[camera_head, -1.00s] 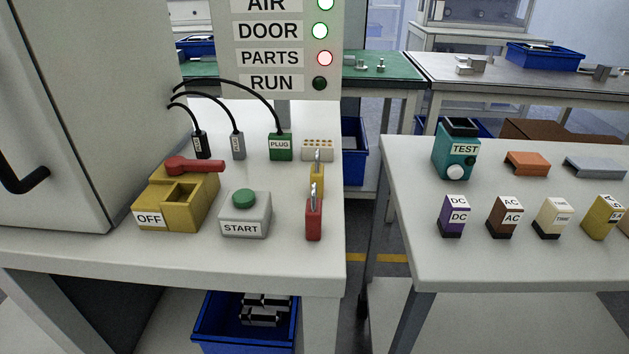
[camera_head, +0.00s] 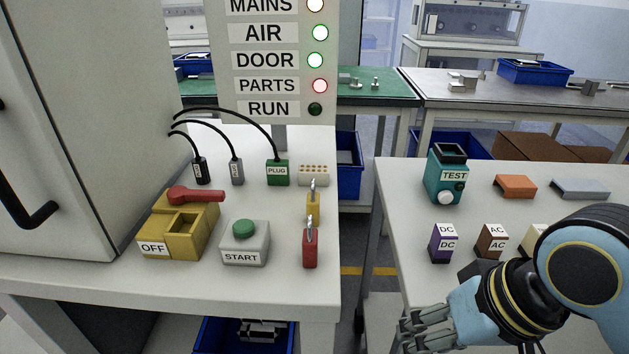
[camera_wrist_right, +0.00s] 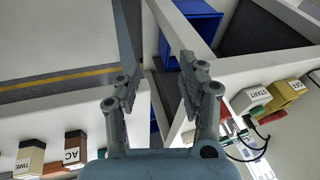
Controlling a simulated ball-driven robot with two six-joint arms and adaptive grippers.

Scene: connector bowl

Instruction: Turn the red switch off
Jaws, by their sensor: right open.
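The red switch lever (camera_head: 195,195) lies across the top of a yellow box (camera_head: 166,243) marked OFF, its knob end pointing right. The box stands on the left white table and also shows at the right of the right wrist view (camera_wrist_right: 285,92). My right gripper (camera_head: 424,326) is open and empty. It is low at the gap between the two tables, well to the right of the lever and apart from it. Its two spread fingers (camera_wrist_right: 158,72) show in the right wrist view with nothing between them. My left gripper is not in view.
Right of the box stand a START button (camera_head: 245,243), a red padlock (camera_head: 310,248) and a yellow padlock (camera_head: 313,207). Corded plugs (camera_head: 278,173) stand behind. A grey cabinet (camera_head: 70,130) is close on the left. The right table holds a TEST device (camera_head: 447,174) and small blocks.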

